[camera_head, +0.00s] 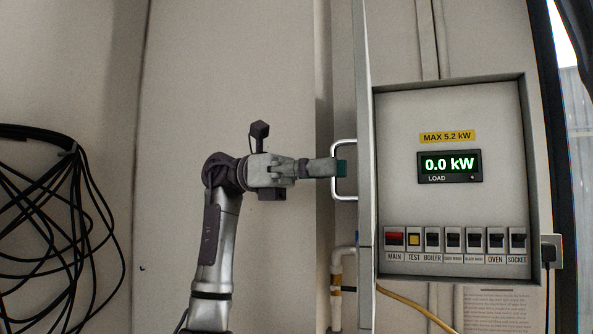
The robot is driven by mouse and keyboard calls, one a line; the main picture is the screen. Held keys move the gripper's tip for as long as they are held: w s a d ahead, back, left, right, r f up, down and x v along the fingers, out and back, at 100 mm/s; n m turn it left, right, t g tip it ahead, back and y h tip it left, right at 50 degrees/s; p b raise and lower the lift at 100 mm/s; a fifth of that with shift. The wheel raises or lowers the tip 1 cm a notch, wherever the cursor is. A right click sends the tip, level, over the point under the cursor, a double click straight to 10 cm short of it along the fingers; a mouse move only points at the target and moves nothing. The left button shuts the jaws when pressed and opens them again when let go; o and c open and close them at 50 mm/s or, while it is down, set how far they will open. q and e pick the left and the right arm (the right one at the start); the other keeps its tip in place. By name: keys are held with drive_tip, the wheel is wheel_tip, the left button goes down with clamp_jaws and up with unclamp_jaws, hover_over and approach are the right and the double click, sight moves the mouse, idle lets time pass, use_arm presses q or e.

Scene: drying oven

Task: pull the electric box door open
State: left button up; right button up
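The electric box door (363,240) is swung out and shows nearly edge-on at the left side of the box. Its pale loop handle (345,197) sticks out to the left. The box interior (400,110) is in plain view, with a lit display (450,166) reading 0.0 kW and a row of switches (463,240). My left gripper (341,168) is at the handle, its teal fingertip overlapping the loop. One finger hides the other, so its grip on the handle is not clear. My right gripper is not in view.
Black cables (75,200) hang coiled on the wall at the far left. A pipe (336,290) runs below the door, and a yellow hose (415,305) passes under the box. A plug in a socket (550,250) is right of the box. The wall behind my arm is bare.

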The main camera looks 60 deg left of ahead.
use_arm(q)
drive_tip(key=v, duration=1)
